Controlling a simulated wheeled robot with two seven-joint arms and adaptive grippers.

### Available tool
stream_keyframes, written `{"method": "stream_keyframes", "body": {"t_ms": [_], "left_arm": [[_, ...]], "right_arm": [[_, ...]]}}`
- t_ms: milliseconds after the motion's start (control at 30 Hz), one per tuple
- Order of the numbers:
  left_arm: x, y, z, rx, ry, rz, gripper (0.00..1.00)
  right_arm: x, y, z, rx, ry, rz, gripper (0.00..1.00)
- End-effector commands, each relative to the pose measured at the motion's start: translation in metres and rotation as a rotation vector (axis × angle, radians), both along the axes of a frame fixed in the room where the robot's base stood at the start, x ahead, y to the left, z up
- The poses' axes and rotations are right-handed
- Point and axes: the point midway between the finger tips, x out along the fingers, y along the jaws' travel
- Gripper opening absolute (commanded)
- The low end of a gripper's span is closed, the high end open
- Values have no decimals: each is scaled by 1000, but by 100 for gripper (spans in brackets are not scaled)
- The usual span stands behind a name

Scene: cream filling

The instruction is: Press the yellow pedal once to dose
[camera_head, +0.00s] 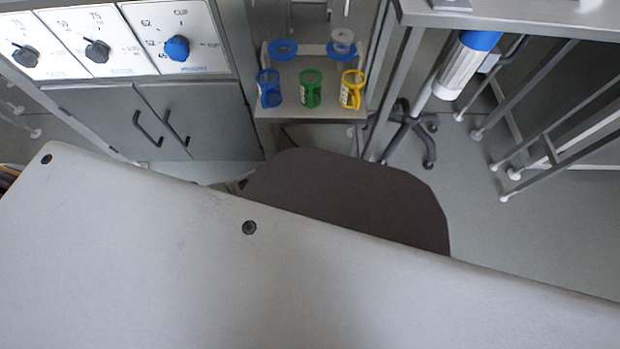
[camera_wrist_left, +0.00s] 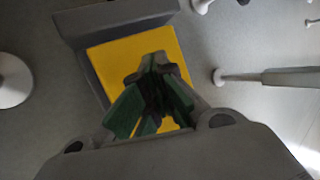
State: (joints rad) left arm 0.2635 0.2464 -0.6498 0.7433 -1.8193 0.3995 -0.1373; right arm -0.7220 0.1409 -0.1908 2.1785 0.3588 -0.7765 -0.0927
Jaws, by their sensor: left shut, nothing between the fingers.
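The yellow pedal (camera_wrist_left: 108,60) is a flat yellow plate in a grey housing (camera_wrist_left: 112,22), seen in the left wrist view. My left gripper (camera_wrist_left: 155,62) is shut and empty, with its fingertips in front of the pedal's middle and upper right part. The fingers and palm hide part of the plate. I cannot tell whether the fingertips touch it. The head view does not show the pedal or either gripper.
In the head view a small shelf (camera_head: 285,112) holds blue, green and yellow cups (camera_head: 311,88). A control panel (camera_head: 140,62) with knobs is at upper left. In the wrist view a white round foot (camera_wrist_left: 12,80) is left of the pedal and a grey leg (camera_wrist_left: 265,77) is right.

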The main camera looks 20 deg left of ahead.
Motion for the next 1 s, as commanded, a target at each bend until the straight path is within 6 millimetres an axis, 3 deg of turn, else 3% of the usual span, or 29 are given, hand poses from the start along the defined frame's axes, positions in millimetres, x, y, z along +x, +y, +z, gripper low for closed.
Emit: {"method": "stream_keyframes", "body": {"t_ms": [1000], "left_arm": [[-7, -1, -11, 1, 11, -3, 0]], "right_arm": [[1, 0, 1, 1, -3, 0, 0]]}}
